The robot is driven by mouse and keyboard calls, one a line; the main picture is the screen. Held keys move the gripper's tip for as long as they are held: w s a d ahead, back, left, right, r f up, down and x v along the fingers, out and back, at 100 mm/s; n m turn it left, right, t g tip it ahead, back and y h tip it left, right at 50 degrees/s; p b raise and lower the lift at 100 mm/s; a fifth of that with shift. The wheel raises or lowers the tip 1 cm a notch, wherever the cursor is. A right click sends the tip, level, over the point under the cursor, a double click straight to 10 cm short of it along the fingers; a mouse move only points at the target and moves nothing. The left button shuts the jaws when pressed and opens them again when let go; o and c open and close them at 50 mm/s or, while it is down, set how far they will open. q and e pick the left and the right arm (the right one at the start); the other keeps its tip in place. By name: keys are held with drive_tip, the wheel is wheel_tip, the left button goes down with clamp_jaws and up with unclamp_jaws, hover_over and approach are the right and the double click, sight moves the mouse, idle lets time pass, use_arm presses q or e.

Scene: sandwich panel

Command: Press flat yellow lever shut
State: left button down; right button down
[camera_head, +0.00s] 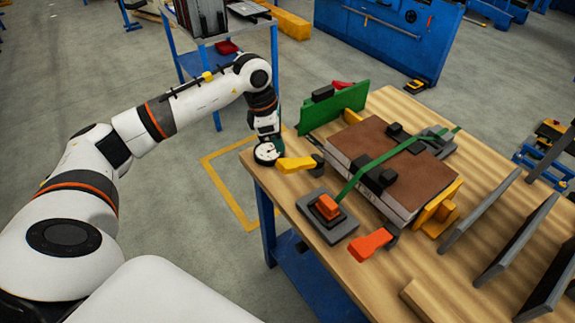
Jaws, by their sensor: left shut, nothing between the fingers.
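The flat yellow lever (296,164) is at the left edge of the wooden table, joined to a dark pivot (318,162) beside the brown-topped panel (380,150). My left gripper (267,155) is at the table's left edge, just left of the lever's free end. It is shut and empty, its fingers small and mostly hidden by the wrist. I cannot tell whether it touches the lever. My right gripper is not in view.
A green strap (372,170) crosses the panel to a dark block with an orange buckle (327,206). An orange-red lever (369,243) is near the front. A green plate (325,109) stands behind. Grey upright dividers (498,212) are at right.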

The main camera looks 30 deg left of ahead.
sight(282, 162)
use_arm(q)
drive_tip(key=shift+b+x, duration=0.9)
drive_tip(key=shift+x, duration=1.35)
wheel_tip(282, 162, down, 4)
drive_tip(key=b, duration=0.3)
drive_tip(key=shift+f+b, duration=0.1)
drive_tip(key=shift+b, duration=0.25)
drive_tip(key=shift+r, duration=0.25)
drive_tip(key=s+a, duration=0.1)
drive_tip(key=a+r, duration=0.1)
drive_tip(key=shift+s+a, duration=0.25)
drive_tip(key=shift+s, duration=0.1)
drive_tip(key=shift+r, duration=0.15)
